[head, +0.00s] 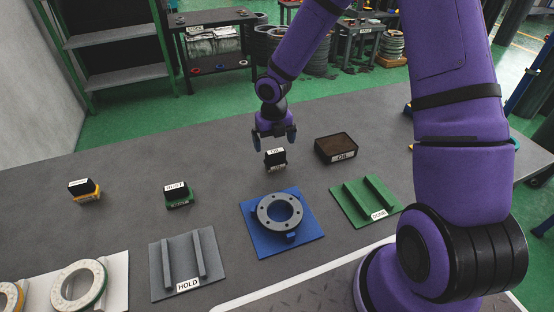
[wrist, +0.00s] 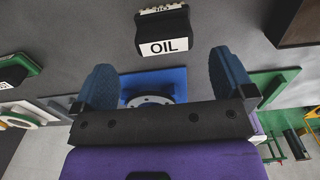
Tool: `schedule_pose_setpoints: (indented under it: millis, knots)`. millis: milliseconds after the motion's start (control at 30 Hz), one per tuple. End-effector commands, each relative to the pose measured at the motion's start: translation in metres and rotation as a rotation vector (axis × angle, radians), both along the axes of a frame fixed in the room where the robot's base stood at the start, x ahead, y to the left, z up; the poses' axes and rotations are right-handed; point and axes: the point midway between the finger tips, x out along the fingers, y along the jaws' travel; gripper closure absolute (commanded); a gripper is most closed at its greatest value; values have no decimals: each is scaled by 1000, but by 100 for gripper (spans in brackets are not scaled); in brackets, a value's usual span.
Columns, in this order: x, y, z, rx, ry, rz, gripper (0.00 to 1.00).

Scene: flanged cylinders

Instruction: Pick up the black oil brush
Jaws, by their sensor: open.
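The black oil brush (head: 275,158) stands on the grey table behind the blue plate, with a white "OIL" label on it. In the wrist view the oil brush (wrist: 162,32) is at the top centre, beyond the fingertips, with its label facing the camera. My gripper (head: 273,137) is open and empty, above and just behind the brush in the head view. In the wrist view the two blue fingers of my gripper (wrist: 165,75) are spread apart, and the brush is not between them.
A dark open "OIL" box (head: 336,148) stands right of the brush. A blue plate (head: 260,240) holding a grey flange (head: 279,211) lies in front.

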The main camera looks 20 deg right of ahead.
Motion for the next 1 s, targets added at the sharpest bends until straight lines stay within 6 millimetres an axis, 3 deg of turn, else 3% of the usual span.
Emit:
schedule_pose_setpoints:
  millis: [367,633,967,1000]
  knots:
    - [0,-2,-33,-1,2,-2,0]
    - [1,-5,-68,0,1,-2,0]
    - [2,-5,-73,0,-1,-3,0]
    - [2,-5,-73,0,-1,-3,9]
